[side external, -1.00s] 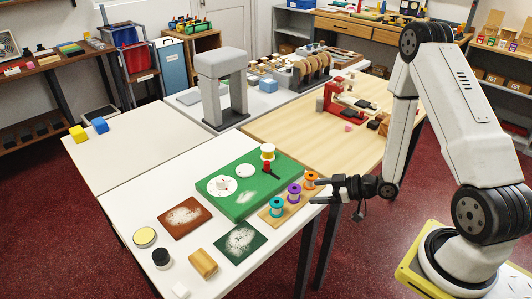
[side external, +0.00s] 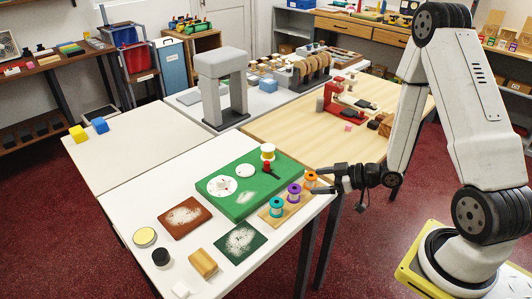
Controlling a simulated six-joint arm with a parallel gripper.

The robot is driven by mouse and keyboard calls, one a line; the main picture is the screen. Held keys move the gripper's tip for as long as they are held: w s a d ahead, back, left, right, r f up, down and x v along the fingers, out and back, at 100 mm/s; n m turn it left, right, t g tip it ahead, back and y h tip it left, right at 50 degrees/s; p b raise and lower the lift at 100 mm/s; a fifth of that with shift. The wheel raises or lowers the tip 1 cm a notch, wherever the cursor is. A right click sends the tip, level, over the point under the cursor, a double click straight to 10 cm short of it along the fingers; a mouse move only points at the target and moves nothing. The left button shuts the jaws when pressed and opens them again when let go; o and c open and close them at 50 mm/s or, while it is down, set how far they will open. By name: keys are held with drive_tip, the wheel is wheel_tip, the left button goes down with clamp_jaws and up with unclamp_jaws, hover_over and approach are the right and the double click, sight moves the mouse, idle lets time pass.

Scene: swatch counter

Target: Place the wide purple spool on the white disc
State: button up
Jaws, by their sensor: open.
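The purple spool (side external: 295,191) stands upright on a small wooden strip (side external: 268,218), between a teal spool (side external: 277,207) and an orange spool (side external: 310,178). A larger white disc (side external: 222,187) with small marks or parts on it lies on the green board (side external: 243,208). A smaller white disc (side external: 245,170) lies beside it. I cannot tell which one the task means. My gripper (side external: 314,180) is open and empty, at the right end of the strip. Its fingertips overlap the orange spool in the picture, to the right of the purple spool; contact cannot be told.
A white-and-yellow spool (side external: 267,152) and a red-topped black lever (side external: 268,169) are at the board's far right corner. A brown pad (side external: 186,217), a dark green pad (side external: 240,242) and a wooden block (side external: 203,263) lie nearer. A grey arch (side external: 222,90) stands behind.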

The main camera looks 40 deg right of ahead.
sight(297, 189)
drive_tip(key=shift+w+a+r+m+g+h, duration=1.1)
drive_tip(key=shift+r+m+g+h, duration=0.45)
drive_tip(key=shift+h, duration=0.55)
drive_tip(key=shift+d+f, duration=0.15)
drive_tip(key=shift+f, duration=2.15)
drive_tip(key=shift+w+f, duration=0.1)
drive_tip(key=shift+w, duration=0.05)
drive_tip(key=shift+x, duration=1.2)
drive_tip(key=shift+x, duration=2.6)
